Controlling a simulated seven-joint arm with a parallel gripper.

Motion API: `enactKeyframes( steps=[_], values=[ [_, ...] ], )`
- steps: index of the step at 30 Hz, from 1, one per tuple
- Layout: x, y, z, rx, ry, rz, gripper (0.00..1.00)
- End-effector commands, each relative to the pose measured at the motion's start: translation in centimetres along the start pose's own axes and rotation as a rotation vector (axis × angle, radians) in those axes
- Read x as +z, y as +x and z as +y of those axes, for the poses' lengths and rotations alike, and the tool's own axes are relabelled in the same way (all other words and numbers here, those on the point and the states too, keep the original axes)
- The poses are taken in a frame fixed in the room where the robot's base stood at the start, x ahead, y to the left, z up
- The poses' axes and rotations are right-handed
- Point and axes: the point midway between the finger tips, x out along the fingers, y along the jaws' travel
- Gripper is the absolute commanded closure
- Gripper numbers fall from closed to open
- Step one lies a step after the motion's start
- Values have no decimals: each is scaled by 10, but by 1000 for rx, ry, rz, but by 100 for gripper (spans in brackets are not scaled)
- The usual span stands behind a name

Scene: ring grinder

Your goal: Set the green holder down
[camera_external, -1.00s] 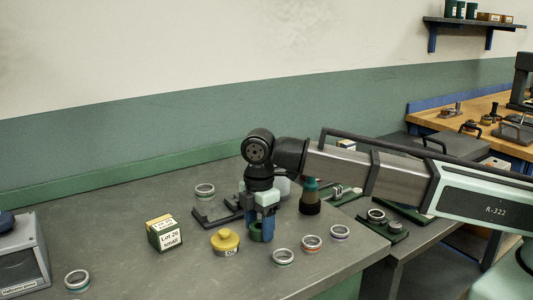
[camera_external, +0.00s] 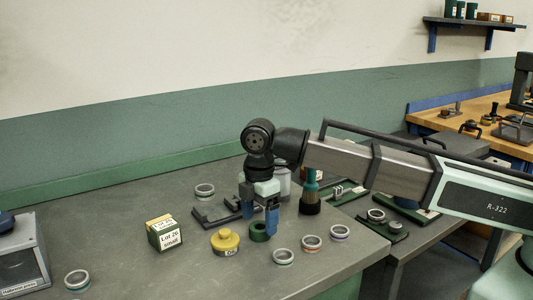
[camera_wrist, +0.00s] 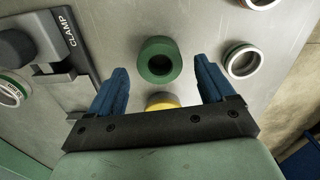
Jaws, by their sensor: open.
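The green holder (camera_external: 259,232) is a short green cylinder with a round hole in its top. It stands on the grey table, between the yellow-lidded pot and the metal rings. In the wrist view the green holder (camera_wrist: 159,60) lies beyond and between the fingertips, with clear gaps on both sides. My gripper (camera_external: 258,218) is open and empty, with its blue fingers spread just above the holder. In the wrist view my gripper (camera_wrist: 160,82) also shows both blue fingers wide apart.
A yellow pot (camera_external: 226,241) stands left of the holder. Several metal rings, such as the red-banded one (camera_external: 312,243), lie to the right. Free table lies in front.

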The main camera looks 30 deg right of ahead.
Motion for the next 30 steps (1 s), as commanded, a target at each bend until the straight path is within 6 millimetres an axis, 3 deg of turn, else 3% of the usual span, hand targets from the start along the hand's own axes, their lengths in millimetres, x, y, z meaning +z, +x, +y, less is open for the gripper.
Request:
enactKeyframes(
  steps=[9, 15, 21, 30],
  values=[
    [-1, -57, 1, 1, 0, 1, 18],
    [-1, -83, 1, 1, 0, 1, 18],
    [0, -95, 0, 0, 0, 0, 18],
    [0, -97, 0, 0, 0, 0, 18]
  ],
)
